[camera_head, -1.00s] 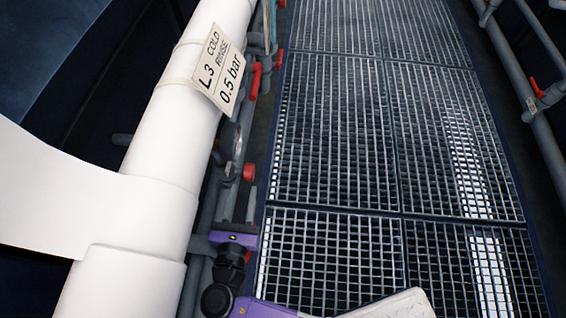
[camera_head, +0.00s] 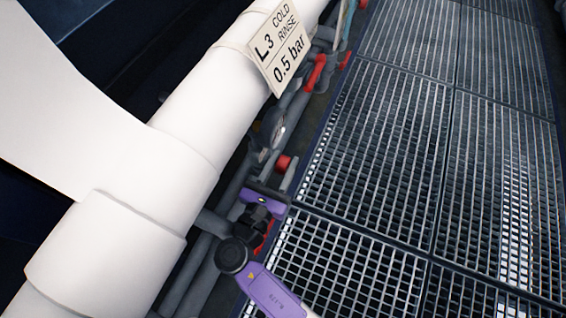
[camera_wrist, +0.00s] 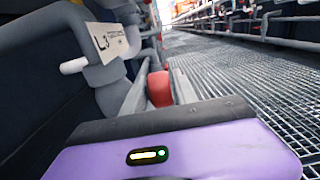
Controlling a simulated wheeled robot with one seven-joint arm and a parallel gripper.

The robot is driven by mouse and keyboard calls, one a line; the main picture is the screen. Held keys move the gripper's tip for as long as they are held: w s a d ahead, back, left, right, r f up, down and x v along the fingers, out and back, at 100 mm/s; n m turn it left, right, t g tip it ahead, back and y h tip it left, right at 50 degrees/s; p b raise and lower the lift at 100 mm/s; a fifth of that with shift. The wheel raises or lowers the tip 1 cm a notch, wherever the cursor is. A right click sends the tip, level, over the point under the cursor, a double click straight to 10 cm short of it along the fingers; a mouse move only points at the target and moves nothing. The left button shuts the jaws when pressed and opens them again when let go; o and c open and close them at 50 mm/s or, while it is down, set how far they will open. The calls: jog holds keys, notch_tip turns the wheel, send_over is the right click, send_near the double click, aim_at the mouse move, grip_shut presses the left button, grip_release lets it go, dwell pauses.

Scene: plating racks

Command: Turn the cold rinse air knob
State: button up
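A red round knob (camera_head: 283,163) sits on the grey pipework beside the white pipe, below the sign (camera_head: 279,46) reading "L3 COLD RINSE 0.5 bar". The knob also shows in the wrist view (camera_wrist: 159,88), just ahead of my gripper. My purple gripper (camera_head: 279,177) points along the pipes toward the knob. In the wrist view its grey fingers (camera_wrist: 160,93) are apart, with the knob showing between them. The right finger looks close to the knob. I cannot tell whether either finger touches it.
A round gauge (camera_head: 272,127) and red valve handles (camera_head: 316,72) sit on the pipes further along. The thick white pipe (camera_head: 205,125) runs close on the left. Open floor grating (camera_head: 400,130) lies to the right.

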grip_shut()
jog(key=shift+r+p, duration=0.15)
jog(key=shift+p, duration=0.55)
jog(key=shift+r+g+p, duration=0.2)
jog(key=shift+g+p, duration=0.3)
jog(key=shift+p, duration=0.6)
jog(key=g+p, duration=0.1)
jog(key=p, duration=0.3)
jog(key=shift+r+y+p, duration=0.15)
jog(key=shift+y+p, duration=0.25)
jog(key=g+y+p, duration=0.1)
jog(key=g+p, duration=0.3)
jog(key=p, duration=0.5)
jog(key=shift+f+p, duration=0.2)
jog(key=shift+p, duration=0.15)
jog(key=shift+f+g+y+p, duration=0.2)
jog(key=shift+g+y+p, duration=0.1)
jog(key=shift+p, duration=0.7)
jog(key=shift+f+g+p, duration=0.25)
jog(key=shift+g+p, duration=0.05)
